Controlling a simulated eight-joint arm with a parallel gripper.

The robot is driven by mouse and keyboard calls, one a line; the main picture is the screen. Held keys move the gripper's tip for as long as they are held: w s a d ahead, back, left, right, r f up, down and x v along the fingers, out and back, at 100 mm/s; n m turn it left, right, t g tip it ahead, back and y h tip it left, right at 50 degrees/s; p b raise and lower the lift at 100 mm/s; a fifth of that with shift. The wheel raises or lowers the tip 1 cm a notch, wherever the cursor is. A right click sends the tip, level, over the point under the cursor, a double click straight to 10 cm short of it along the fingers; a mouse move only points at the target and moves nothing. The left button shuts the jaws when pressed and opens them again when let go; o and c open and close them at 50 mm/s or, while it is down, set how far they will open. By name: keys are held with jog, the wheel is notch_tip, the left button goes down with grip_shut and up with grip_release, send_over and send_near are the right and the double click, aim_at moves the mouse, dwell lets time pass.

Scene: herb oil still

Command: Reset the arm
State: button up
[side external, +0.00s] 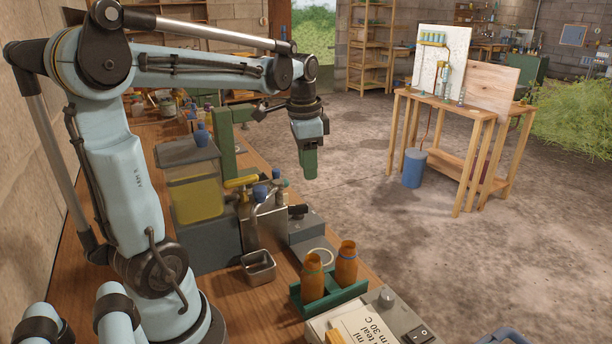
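My gripper (308,170) hangs from the end of my raised, outstretched arm and points down. It is above the right edge of the wooden bench, in front of the concrete floor in the picture. Its green fingers overlap from this side, so any gap between them is hidden. I see no object hanging below them. The gripper appears apart from the things on the bench.
A clear tank of yellow liquid (195,195) stands beside my arm. A steel container (264,222) and small metal tub (258,268) are nearby. Two amber bottles (346,264) stand in a green rack (330,296). A wooden stand (455,150) is across the floor.

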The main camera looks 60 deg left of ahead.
jog(key=s+d+f+n+t, duration=0.1)
jog(key=d+f+t, duration=0.1)
jog(key=d, duration=0.6)
jog(key=s+d+f+n+t, duration=0.2)
jog(key=d+t, duration=0.2)
jog(key=d, duration=0.4)
jog(key=shift+s+h, duration=0.25)
jog(key=shift+h, duration=0.05)
